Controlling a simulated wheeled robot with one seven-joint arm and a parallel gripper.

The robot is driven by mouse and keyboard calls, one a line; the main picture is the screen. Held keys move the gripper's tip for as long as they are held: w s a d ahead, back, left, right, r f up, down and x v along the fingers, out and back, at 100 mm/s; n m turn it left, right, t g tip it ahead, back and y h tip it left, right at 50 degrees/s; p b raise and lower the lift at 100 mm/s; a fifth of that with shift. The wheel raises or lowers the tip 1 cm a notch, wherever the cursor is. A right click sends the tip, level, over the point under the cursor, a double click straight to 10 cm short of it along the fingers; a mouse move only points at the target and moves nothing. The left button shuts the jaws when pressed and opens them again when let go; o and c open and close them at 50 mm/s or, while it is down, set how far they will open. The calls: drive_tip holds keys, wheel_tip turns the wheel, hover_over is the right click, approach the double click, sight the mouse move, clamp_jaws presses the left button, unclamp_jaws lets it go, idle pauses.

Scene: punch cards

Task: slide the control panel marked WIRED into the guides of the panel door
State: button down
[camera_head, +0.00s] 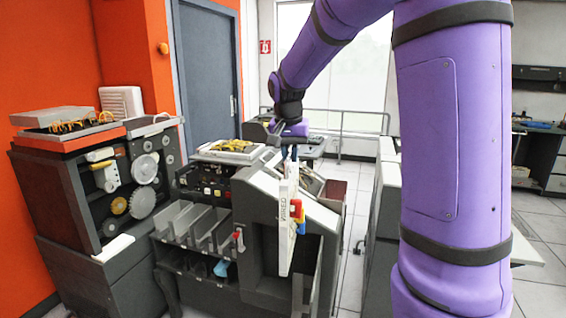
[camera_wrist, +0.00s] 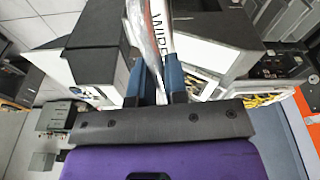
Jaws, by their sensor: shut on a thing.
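The control panel marked WIRED (camera_head: 286,232) is a thin white plate, upright and seen nearly edge-on, in front of the grey machine (camera_head: 263,188) in the head view. Its lettering runs vertically. My gripper (camera_head: 291,156) is above it, shut on its upper end. In the wrist view the panel (camera_wrist: 157,32) stands between the two blue fingers (camera_wrist: 154,80), with part of the lettering visible. Red, yellow and blue pieces (camera_head: 299,216) show at its right side. I cannot make out the panel door or its guides for certain, nor whether the panel touches the machine.
A card unit with open grey bins (camera_head: 192,222) stands left of the machine, close to the panel. A dark cabinet with gears (camera_head: 125,190) is farther left. Some tiled floor (camera_head: 352,225) shows between.

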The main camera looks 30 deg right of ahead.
drive_tip(key=shift+s+d+f, duration=0.2)
drive_tip(key=shift+s+d, duration=0.05)
drive_tip(key=shift+f, duration=0.4)
approach(294, 222)
drive_tip(key=shift+m, duration=0.3)
drive_tip(key=shift+s+d+f, duration=0.1)
drive_tip(key=shift+d+f, duration=0.05)
drive_tip(key=shift+f, duration=0.9)
drive_tip(key=shift+s+d+f, duration=0.1)
drive_tip(key=shift+d+f, duration=0.05)
drive_tip(key=shift+f, duration=0.9)
drive_tip(key=shift+f, duration=2.25)
wheel_tip(294, 222, down, 7)
drive_tip(key=shift+s, duration=0.1)
idle(0.4)
